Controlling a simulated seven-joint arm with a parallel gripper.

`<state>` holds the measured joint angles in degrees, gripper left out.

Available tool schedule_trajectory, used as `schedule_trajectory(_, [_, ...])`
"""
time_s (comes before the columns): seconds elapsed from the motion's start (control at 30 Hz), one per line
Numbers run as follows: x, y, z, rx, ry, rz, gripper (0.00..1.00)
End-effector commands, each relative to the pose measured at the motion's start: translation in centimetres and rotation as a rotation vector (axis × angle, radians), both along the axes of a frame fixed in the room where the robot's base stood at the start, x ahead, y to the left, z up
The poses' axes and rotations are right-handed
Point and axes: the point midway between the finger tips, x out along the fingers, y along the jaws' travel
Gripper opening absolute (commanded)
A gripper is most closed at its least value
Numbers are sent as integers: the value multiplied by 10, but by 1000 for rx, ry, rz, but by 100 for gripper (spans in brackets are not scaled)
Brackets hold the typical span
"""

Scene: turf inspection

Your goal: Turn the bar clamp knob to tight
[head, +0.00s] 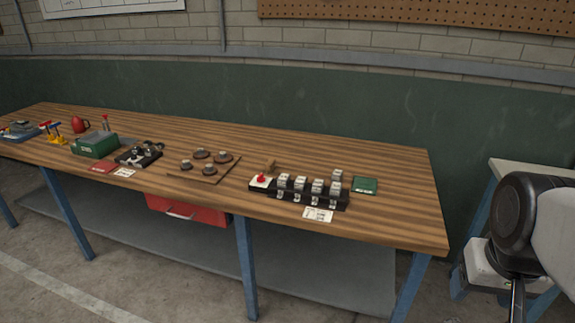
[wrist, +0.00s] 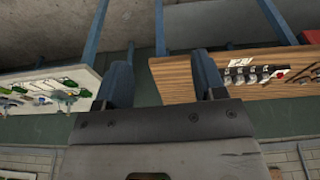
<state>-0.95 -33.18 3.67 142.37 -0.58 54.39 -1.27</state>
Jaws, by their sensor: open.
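No part is clearly readable as the bar clamp knob. One possible candidate is a small red knob (head: 262,177) on a pale plate, at the left end of a black bar (head: 308,196) with several grey metal blocks. The bar also shows in the wrist view (wrist: 246,77), upside down. At the far left of the bench are small yellow and red tools (head: 54,131), too small to make out. My gripper (wrist: 163,82) is open and empty, well away from the bench things. My arm shows at the right of the head view.
The long wooden bench (head: 400,205) also holds a green box (head: 95,147), a red can (head: 80,124) and a wooden board (head: 190,174) with several round pieces. A red drawer (head: 188,210) hangs below. A white side table (wrist: 55,75) with small items stands apart, beyond a gap.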

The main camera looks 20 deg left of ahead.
Motion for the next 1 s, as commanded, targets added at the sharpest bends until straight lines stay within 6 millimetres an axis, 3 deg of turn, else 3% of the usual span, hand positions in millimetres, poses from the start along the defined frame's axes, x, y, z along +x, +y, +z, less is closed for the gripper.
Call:
schedule_trajectory(0.5, [110, 41, 41, -29, 34, 228, 64])
schedule_trajectory(1.0, [220, 101, 59, -58, 65, 454, 64])
